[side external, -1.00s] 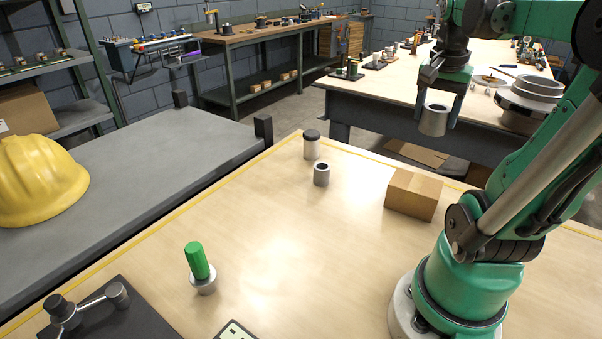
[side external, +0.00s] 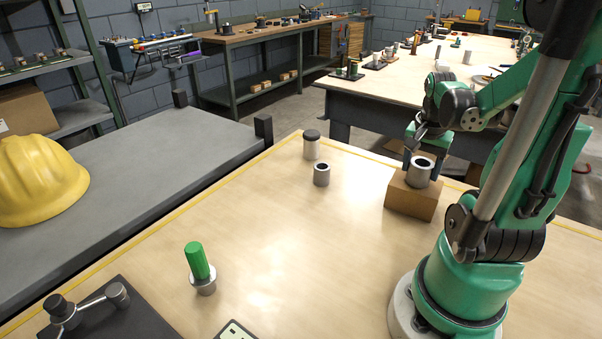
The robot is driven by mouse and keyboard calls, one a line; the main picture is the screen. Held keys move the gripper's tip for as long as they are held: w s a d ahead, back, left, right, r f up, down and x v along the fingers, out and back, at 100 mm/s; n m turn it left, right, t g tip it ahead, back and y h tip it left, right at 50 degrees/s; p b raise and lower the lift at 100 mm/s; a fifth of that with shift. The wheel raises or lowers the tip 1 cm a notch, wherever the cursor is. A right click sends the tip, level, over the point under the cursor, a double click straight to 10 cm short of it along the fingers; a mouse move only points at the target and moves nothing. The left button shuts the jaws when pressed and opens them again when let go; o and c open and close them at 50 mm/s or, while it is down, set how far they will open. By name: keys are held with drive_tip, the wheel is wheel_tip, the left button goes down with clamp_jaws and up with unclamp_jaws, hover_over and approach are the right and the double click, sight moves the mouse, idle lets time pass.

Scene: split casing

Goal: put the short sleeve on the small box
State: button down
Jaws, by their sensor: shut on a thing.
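My gripper (side external: 424,160) is shut on a short grey metal sleeve (side external: 419,175) with a dark bore, held upright. Part of the box's top and back is hidden behind the sleeve and gripper. A second grey sleeve (side external: 321,175) stands on the table to the left of the box.
A grey cylinder with a dark cap (side external: 311,146) stands near the table's back edge. A green peg (side external: 196,260) sits tilted in a metal ring at the front left. A dark plate with a handle (side external: 99,310) lies at the front. The table's middle is clear.

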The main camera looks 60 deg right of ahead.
drive_tip(key=shift+f, duration=0.15)
drive_tip(key=shift+c, duration=0.5)
unclamp_jaws()
wheel_tip(320, 180, up, 12)
drive_tip(key=a, duration=0.2)
drive_tip(key=w+a+f+n+t+y, duration=0.1)
drive_tip(key=w+a+f+n+t, duration=0.1)
drive_tip(key=w+a+n, duration=0.5)
drive_tip(key=w+a+f+n+t, duration=0.3)
drive_tip(key=w+a+n+t, duration=0.2)
drive_tip(key=a+n, duration=0.6)
drive_tip(key=w+a, duration=0.2)
drive_tip(key=a, duration=0.1)
drive_tip(key=shift+a+f+y, duration=0.25)
drive_tip(key=shift+a+y, duration=0.05)
drive_tip(key=shift+y, duration=0.1)
